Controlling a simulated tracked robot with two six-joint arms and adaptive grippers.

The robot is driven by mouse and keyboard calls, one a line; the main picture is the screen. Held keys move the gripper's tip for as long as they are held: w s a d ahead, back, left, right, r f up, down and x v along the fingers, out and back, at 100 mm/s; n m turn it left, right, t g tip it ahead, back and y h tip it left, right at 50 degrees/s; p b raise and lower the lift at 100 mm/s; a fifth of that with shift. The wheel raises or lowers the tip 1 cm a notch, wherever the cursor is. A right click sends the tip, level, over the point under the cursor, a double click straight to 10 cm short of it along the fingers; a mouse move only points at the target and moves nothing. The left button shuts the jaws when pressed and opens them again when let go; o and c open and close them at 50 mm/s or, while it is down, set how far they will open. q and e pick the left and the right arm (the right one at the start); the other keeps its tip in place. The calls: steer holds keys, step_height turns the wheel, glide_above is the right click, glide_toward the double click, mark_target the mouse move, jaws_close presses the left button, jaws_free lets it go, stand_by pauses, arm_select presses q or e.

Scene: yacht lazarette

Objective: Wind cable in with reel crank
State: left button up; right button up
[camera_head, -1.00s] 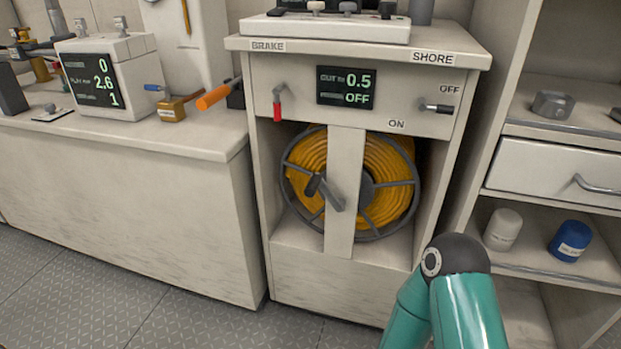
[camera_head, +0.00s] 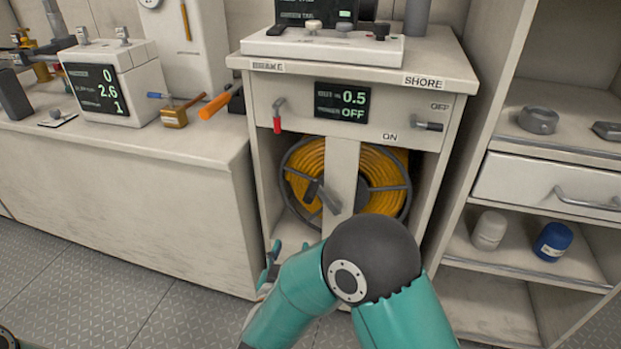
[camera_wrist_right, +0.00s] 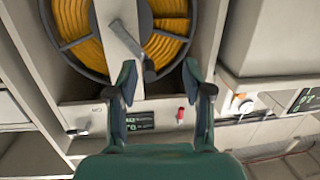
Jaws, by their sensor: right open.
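The cable reel (camera_head: 384,205) with yellow cable (camera_head: 375,165) sits in the cabinet opening, partly behind a pale upright post (camera_head: 342,165). Its grey crank (camera_head: 329,199) is on the front of the post, with a dark handle. In the right wrist view, upside down, the crank (camera_wrist_right: 134,46) points toward the space between the open fingers of my right gripper (camera_wrist_right: 160,82). No contact shows. In the head view my right gripper (camera_head: 270,266) is low, left of the crank, partly hidden by its arm.
Above the reel are a red-tipped brake lever (camera_head: 277,118), a display (camera_head: 342,105) reading 0.5 and OFF, and a shore switch (camera_head: 427,126). A counter (camera_head: 190,145) stands left and shelving (camera_head: 545,150) right. The opening's side walls and post limit room.

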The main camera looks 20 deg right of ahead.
mark_target(311, 190)
step_height(311, 190, up, 6)
steer(key=s+m+h, duration=0.1)
steer(key=h, duration=0.2)
steer(key=b+x, duration=0.2)
steer(key=x, duration=1.4)
steer(key=shift+w+a+f, duration=0.15)
steer(key=shift+w+f, duration=0.05)
jaws_close()
steer(key=shift+a, duration=0.15)
